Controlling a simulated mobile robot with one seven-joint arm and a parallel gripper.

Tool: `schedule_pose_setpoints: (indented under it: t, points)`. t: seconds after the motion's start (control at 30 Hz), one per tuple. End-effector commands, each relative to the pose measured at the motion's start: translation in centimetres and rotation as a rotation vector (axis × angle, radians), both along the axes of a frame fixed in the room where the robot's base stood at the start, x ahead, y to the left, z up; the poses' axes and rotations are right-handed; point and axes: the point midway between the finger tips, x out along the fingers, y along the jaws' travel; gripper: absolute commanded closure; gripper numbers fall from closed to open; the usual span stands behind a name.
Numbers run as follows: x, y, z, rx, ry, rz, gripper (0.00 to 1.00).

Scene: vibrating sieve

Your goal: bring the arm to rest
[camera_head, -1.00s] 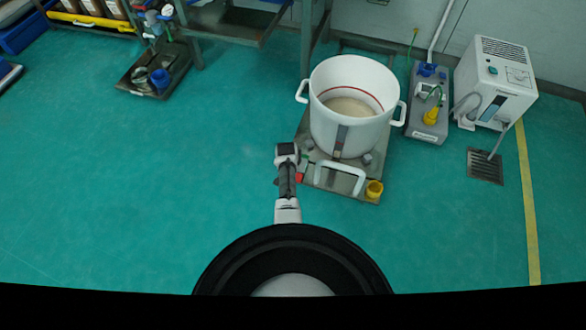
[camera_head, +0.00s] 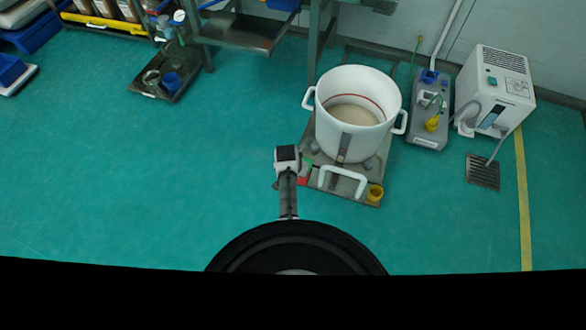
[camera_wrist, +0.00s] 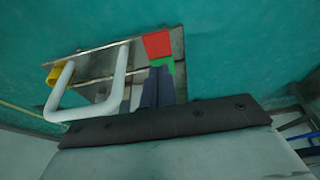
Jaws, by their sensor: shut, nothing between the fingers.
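My gripper (camera_wrist: 157,70) shows in the wrist view as two dark fingers side by side, closed with nothing between them. It appears over the edge of the steel base plate (camera_wrist: 93,68), close to a green patch (camera_wrist: 163,64) and a red patch (camera_wrist: 157,44). In the head view my arm reaches forward, and its grey and white end is left of the wheeled plate that carries a white pot (camera_head: 346,135). The fingers cannot be made out there.
A white machine (camera_head: 496,85) and a grey unit (camera_head: 427,125) stand right of the pot. A dark tray (camera_head: 151,84) lies at upper left. The green floor left of my arm is clear.

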Motion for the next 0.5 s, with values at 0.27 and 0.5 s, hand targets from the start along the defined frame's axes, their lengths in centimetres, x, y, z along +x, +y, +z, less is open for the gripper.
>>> schedule_pose_setpoints:
  t: [0.27, 0.5]
  points:
    - [-0.8, 0.3, 1.11, 0.001, 0.0, 0.0, 1.0]
    - [-0.79, 0.3, 1.09, 0.0, 0.0, 0.0, 1.0]
